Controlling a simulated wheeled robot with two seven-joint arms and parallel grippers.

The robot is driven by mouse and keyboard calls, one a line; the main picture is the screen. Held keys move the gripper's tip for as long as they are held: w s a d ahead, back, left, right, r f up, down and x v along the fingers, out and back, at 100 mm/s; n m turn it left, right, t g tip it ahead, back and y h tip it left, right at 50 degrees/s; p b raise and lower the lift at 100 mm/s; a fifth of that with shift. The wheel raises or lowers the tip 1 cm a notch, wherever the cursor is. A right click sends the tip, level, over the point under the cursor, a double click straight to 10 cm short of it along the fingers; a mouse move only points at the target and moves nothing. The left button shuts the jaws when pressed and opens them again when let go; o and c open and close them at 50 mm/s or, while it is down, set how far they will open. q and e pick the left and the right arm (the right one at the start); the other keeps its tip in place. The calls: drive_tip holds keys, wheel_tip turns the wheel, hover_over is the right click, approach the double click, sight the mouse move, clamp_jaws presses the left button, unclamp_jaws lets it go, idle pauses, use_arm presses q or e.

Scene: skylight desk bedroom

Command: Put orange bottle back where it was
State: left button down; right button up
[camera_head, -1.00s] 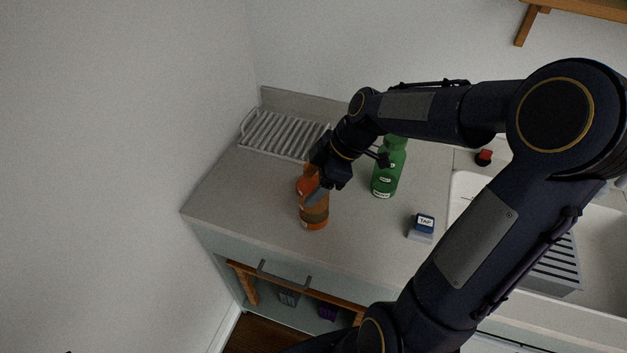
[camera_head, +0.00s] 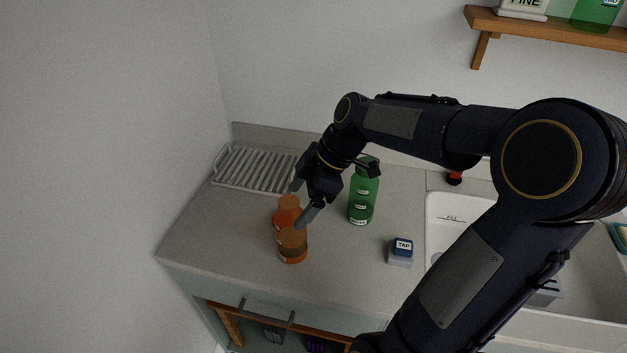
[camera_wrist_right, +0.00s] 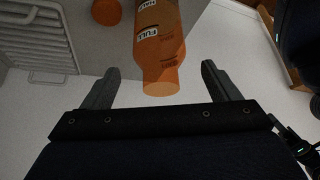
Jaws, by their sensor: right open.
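Two orange things stand close together on the counter. One is an orange bottle (camera_head: 288,214); just in front of it is a second orange container (camera_head: 293,250) with a darker band. My right gripper (camera_head: 299,207) is open beside them, its fingers apart. In the right wrist view, an orange bottle (camera_wrist_right: 158,45) with a "FULL" label lies ahead between the open fingers, its neck toward me, with clear gaps on both sides. A round orange top (camera_wrist_right: 106,12) shows left of it. I cannot tell which container is which between views. My left gripper is not in view.
A small blue-topped TAP box (camera_head: 401,252) sits nearer the sink (camera_head: 440,203). A grey rack (camera_head: 255,170) lies at the back left. The counter's left front (camera_head: 205,235) is clear.

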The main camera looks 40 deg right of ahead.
drive_tip(key=v, duration=0.6)
drive_tip(key=s+a+f+m+t, duration=0.1)
drive_tip(key=s+a+f+m, duration=0.2)
drive_tip(key=s+m, duration=0.4)
drive_tip(key=s+a+f+m+t+h, duration=0.1)
drive_tip(key=s+a+f+m, duration=0.2)
drive_tip(key=s+a+m, duration=0.3)
drive_tip(key=shift+s+m+t+h, duration=0.3)
drive_tip(key=shift+s+m+t, duration=0.1)
drive_tip(key=shift+s+m, duration=0.3)
